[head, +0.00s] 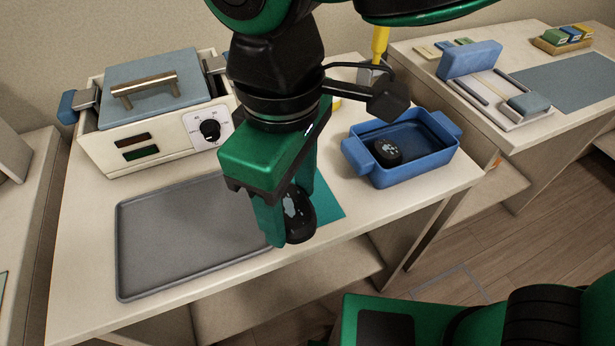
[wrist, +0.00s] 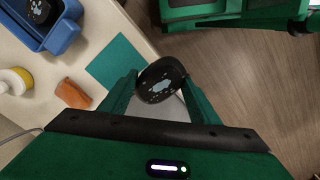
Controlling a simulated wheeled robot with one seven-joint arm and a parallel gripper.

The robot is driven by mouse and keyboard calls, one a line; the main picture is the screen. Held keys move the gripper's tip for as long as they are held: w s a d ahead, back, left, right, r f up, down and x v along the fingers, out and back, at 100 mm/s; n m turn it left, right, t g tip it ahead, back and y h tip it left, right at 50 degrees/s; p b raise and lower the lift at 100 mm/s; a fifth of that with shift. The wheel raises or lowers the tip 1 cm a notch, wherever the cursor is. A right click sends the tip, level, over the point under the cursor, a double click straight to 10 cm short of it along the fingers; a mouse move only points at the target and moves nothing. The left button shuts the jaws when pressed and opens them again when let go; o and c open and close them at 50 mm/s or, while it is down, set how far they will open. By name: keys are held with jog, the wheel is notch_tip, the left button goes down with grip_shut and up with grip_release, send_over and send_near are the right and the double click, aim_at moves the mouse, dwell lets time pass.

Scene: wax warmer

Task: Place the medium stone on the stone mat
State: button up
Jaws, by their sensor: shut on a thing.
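My gripper (head: 284,222) is shut on a dark, rounded stone (head: 299,217) with pale speckles. The stone also shows between the fingertips in the wrist view (wrist: 160,80). In the head view it is held near the table's front, between the grey tray and the visible part of a flat teal mat (head: 327,203). My gripper and the stone hide part of this mat. In the wrist view the teal mat (wrist: 118,64) lies to the left of the held stone, with bare mat showing. A second dark stone (head: 387,150) sits in a blue basin (head: 432,165).
A grey tray (head: 165,240) lies left of my gripper. A cream warmer (head: 160,145) with a closed blue-grey lid stands behind it. An orange block (wrist: 73,94) and a white-and-yellow round item (wrist: 16,81) show in the wrist view. A second table (head: 510,60) stands at the right.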

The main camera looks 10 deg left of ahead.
jog(key=shift+a, duration=0.1)
jog(key=w+f, duration=0.2)
jog(key=w, duration=0.1)
jog(key=w+f, duration=0.2)
jog(key=w, duration=0.2)
jog(key=w+f, duration=0.2)
jog(key=w, duration=0.2)
jog(key=shift+w+f, duration=0.15)
jog(key=shift+f, duration=0.25)
jog(key=shift+w+f, duration=0.1)
jog(key=shift+f, duration=0.05)
jog(key=shift+d+f, duration=0.2)
jog(key=shift+f, duration=1.75)
jog(key=o, duration=1.3)
jog(key=shift+f, duration=0.1)
notch_tip(320, 180, up, 12)
jog(key=shift+r, duration=0.15)
